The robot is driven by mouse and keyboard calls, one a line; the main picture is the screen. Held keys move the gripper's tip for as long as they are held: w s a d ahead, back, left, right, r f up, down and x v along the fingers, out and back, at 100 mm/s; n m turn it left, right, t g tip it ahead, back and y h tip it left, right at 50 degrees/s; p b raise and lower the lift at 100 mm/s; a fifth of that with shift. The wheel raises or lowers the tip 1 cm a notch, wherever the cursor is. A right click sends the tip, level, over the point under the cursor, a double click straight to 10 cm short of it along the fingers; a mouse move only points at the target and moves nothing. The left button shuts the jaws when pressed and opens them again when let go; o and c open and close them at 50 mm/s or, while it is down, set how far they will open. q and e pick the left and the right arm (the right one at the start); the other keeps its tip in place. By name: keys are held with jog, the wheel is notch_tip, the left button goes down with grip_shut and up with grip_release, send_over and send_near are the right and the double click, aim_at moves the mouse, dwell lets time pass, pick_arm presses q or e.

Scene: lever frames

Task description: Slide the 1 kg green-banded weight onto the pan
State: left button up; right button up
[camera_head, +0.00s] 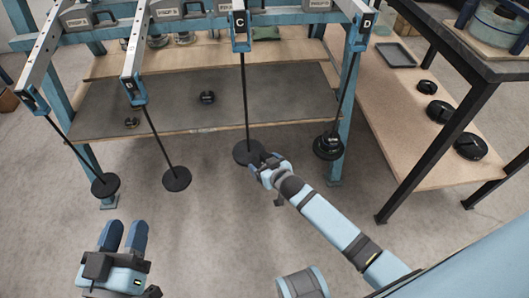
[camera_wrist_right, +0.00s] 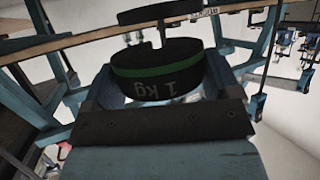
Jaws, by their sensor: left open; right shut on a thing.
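The black 1 kg weight (camera_wrist_right: 158,76) with a green band fills the middle of the right wrist view, its lettering upside down. My right gripper (camera_head: 266,168) is shut on it. In the head view the weight is mostly hidden at the fingertips. The gripper is right beside the round black pan (camera_head: 245,153) hanging by a rod from lever C (camera_head: 239,24). In the wrist view a dark disc (camera_wrist_right: 158,14) shows just beyond the weight; I cannot tell whether they touch. My left gripper (camera_head: 123,232) is open and empty at the lower left.
Empty pans hang at the left (camera_head: 105,185) and centre left (camera_head: 177,179). Stacked black weights (camera_head: 328,147) sit on the pan under lever D. Several black weights (camera_head: 439,111) lie on the right wooden bench (camera_head: 405,145). Two small ones (camera_head: 207,97) lie on the shelf mat.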

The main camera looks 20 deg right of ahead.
aim_at(249, 147)
jog(key=shift+f, duration=0.35)
pick_arm(q)
jog(key=shift+s+d+r+t+h+b, duration=0.15)
jog(key=shift+d+r+h+b, duration=0.1)
jog(key=shift+r+h+b, duration=0.25)
jog(key=shift+d+r+t+h+b, duration=0.2)
jog(key=shift+d+r+b, duration=0.1)
jog(key=shift+b, duration=0.35)
pick_arm(e)
jog(key=shift+w+a, duration=0.2)
jog(key=shift+w, duration=1)
jog(key=shift+w+a, duration=0.2)
jog(key=shift+w, duration=0.95)
pick_arm(q)
jog(key=shift+f, duration=0.25)
pick_arm(e)
jog(key=shift+w, duration=0.4)
jog(key=shift+w+a, duration=0.1)
jog(key=shift+w, duration=0.1)
jog(key=shift+w, duration=0.3)
pick_arm(q)
jog(key=shift+f+b, duration=0.35)
jog(key=shift+b, duration=0.25)
pick_arm(e)
jog(key=shift+w+a, duration=0.15)
jog(key=shift+w, duration=0.65)
jog(key=shift+w+a, duration=0.15)
jog(key=shift+w, duration=0.6)
